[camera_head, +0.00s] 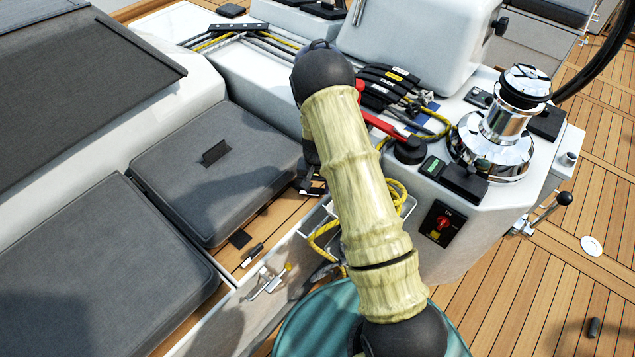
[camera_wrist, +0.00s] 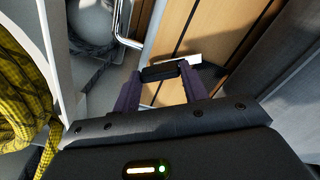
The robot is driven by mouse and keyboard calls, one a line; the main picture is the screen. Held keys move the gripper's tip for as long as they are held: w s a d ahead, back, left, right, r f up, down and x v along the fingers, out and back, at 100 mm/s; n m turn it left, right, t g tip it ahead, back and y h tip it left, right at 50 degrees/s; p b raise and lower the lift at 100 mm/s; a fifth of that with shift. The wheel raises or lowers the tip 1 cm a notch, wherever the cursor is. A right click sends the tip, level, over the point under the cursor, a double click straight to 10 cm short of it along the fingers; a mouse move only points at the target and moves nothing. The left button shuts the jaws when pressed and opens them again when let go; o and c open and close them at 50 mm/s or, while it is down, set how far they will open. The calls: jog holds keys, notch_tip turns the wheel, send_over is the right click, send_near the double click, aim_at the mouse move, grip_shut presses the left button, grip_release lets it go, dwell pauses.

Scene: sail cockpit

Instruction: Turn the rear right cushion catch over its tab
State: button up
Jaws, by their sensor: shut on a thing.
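In the wrist view my gripper (camera_wrist: 163,82) is shut on a small black catch (camera_wrist: 160,72), held between its two dark fingers. The catch sits over the teak strip beside the grey cushion (camera_wrist: 285,95). A dark patch, perhaps the tab (camera_wrist: 210,72), lies just right of the fingers, next to a pale plate (camera_wrist: 193,59). Whether the catch lies over the tab I cannot tell. In the head view the rear cushion (camera_head: 190,165) lies flat, and my gripper (camera_head: 312,187) is at its right edge, mostly hidden by my arm.
Another black catch (camera_head: 252,254) and tab (camera_head: 240,239) show at the cushion's front corner. A front cushion (camera_head: 100,270) lies nearer. Yellow rope (camera_head: 322,240) hangs in a bin close to my arm. A chrome winch (camera_head: 495,135) and red-handled lever (camera_head: 385,125) stand right.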

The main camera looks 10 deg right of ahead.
aim_at(317, 189)
jog(key=m+p, duration=0.2)
jog(key=m, duration=0.4)
jog(key=shift+m+p, duration=0.3)
jog(key=shift+p, duration=0.05)
jog(key=o, duration=1)
jog(key=shift+r, duration=0.15)
notch_tip(317, 189, up, 17)
jog(key=shift+r+p, duration=0.1)
jog(key=shift+p, duration=0.7)
